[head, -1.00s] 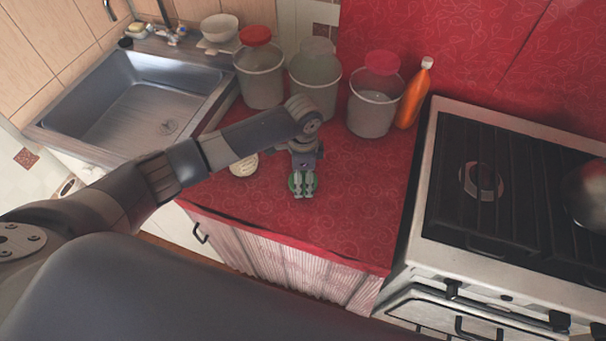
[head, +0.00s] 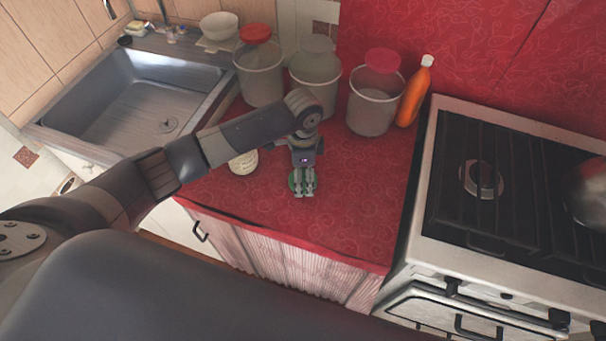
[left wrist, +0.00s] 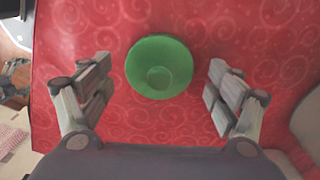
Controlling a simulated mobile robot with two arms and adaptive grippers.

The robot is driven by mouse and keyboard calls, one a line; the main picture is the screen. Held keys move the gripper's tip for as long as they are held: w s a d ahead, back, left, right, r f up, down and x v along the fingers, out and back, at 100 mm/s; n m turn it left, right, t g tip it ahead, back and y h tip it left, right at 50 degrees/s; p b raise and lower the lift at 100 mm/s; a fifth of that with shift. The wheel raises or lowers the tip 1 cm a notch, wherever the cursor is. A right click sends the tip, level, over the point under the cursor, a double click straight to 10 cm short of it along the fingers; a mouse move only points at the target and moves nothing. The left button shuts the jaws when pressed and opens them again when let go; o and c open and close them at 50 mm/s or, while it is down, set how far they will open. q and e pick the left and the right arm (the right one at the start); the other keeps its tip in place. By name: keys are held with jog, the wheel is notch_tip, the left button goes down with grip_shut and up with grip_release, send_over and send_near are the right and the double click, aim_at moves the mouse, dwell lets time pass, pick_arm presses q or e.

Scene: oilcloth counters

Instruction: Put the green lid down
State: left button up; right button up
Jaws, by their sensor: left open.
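The green lid (head: 293,181) lies on the red patterned counter (head: 350,205), largely hidden in the head view behind my left gripper (head: 304,190). In the left wrist view the round green lid (left wrist: 160,67) shows whole, with a small raised circle near its middle. My left gripper (left wrist: 160,90) is open there, with one finger on each side of the lid and a gap to both. The fingers touch nothing that I can see.
A cream jar (head: 243,161) stands left of the gripper. Several buckets, one with a red lid (head: 382,61) above it, and an orange bottle (head: 414,92) line the back. The sink (head: 130,100) is left, the stove (head: 490,190) right. Counter right of the gripper is clear.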

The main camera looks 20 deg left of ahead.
aim_at(303, 174)
pick_arm(q)
notch_tip(303, 174, up, 11)
jog(key=shift+b, duration=0.35)
dwell(0.3)
